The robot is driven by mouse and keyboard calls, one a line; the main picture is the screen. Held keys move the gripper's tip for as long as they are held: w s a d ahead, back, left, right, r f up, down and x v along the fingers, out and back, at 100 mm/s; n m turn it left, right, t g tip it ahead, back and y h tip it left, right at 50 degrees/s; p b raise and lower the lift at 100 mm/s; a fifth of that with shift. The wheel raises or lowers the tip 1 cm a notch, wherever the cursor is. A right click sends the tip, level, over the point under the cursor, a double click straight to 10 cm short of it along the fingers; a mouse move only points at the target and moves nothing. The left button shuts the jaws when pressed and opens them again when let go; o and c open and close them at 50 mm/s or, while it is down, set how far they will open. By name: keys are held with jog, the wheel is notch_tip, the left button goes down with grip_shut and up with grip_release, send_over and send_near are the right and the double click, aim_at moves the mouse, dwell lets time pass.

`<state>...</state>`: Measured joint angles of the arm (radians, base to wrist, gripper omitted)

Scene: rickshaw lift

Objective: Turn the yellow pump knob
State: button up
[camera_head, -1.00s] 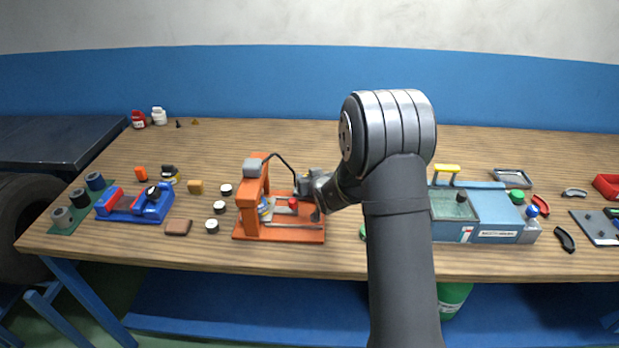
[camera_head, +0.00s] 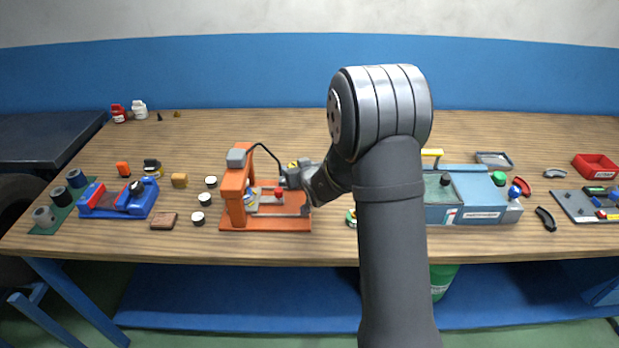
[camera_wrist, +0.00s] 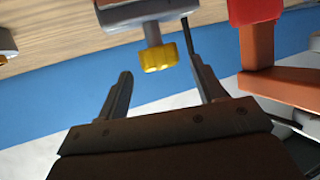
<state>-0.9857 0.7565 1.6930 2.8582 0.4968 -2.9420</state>
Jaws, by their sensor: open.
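The yellow knob (camera_wrist: 159,60) shows in the wrist view on a short grey shaft below a grey body (camera_wrist: 140,12). My gripper (camera_wrist: 160,70) is open, with one finger on each side of the knob; I see gaps between the fingers and the knob, and cannot tell their depth. In the head view, my gripper (camera_head: 292,179) is at the right side of the orange press frame (camera_head: 236,196), small and partly hidden by my wrist. A small yellow patch (camera_head: 293,165) shows beside it; I cannot tell if it is the knob.
An orange frame with a red part (camera_wrist: 256,50) stands close to the right finger in the wrist view. A black cable (camera_head: 265,147) arches from the press. A blue-grey machine (camera_head: 470,195) stands right of my arm, a blue vise (camera_head: 120,199) at left.

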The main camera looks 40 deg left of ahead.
jog(key=v, duration=1.4)
jog(key=w+a+f+m+g+y, duration=0.1)
jog(key=w+f+m+g, duration=0.1)
jog(key=m, duration=0.6)
jog(key=w+a+f+m+g+y, duration=0.1)
jog(key=w+m+y, duration=0.1)
jog(key=m, duration=0.7)
jog(key=w+a+f+m+g+y, duration=0.1)
jog(key=w+f+m+g+y, duration=0.1)
jog(key=m, duration=0.7)
jog(key=shift+w+f+g, duration=0.3)
jog(key=shift+w+f, duration=0.05)
jog(key=shift+w, duration=0.3)
jog(key=m, duration=0.1)
jog(key=m+g, duration=0.1)
jog(key=f+m, duration=0.1)
jog(key=m, duration=0.1)
jog(key=shift+w+d+f+g+y, duration=0.1)
jog(key=shift+d+g+y, duration=0.2)
jog(key=shift+y, duration=0.1)
jog(key=a, duration=0.8)
jog(key=s+a, duration=0.1)
jog(key=a, duration=0.3)
